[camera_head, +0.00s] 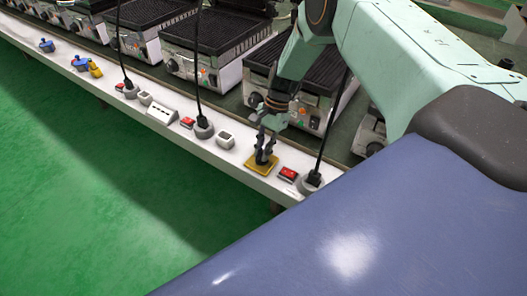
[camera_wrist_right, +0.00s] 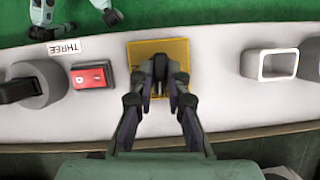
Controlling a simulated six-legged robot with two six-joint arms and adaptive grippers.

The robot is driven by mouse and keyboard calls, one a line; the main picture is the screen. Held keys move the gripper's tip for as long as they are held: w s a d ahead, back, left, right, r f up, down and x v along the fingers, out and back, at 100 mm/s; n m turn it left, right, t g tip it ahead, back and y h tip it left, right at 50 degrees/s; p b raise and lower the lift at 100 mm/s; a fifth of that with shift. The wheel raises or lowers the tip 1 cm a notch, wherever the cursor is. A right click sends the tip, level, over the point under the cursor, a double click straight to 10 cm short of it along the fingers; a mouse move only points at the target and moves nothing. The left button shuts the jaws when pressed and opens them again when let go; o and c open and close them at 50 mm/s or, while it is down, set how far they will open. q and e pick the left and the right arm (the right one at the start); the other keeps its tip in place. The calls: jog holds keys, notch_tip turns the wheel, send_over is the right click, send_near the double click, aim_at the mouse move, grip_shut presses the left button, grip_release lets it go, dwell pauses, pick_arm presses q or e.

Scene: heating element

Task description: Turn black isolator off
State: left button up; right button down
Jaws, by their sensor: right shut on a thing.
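The black isolator is a small dark knob (camera_wrist_right: 158,88) on a square yellow plate (camera_wrist_right: 143,52) on the white shelf. In the head view the yellow plate (camera_head: 258,168) shows near the shelf's right end. My right gripper (camera_head: 264,154) points down over the plate, its fingers closed on either side of the knob. The right wrist view shows the gripper (camera_wrist_right: 158,70) shut on the knob, which is mostly hidden between the fingers. The knob's exact angle cannot be told.
A red switch (camera_wrist_right: 92,75) and a grey round socket with black plug (camera_wrist_right: 30,85) sit beside the plate, near a label "THREE" (camera_wrist_right: 80,48). A white square box (camera_wrist_right: 270,64) lies on the other side. Grills (camera_head: 215,50) stand behind the shelf (camera_head: 130,105). Black cables rise from sockets.

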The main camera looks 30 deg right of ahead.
jog(key=shift+n+g, duration=0.3)
jog(key=shift+n, duration=0.5)
jog(key=c, duration=1.3)
grip_release()
jog(key=shift+r, duration=0.1)
jog(key=v, duration=1.1)
jog(key=shift+w+d+r, duration=0.1)
jog(key=shift+d+r, duration=0.05)
jog(key=shift+r, duration=0.25)
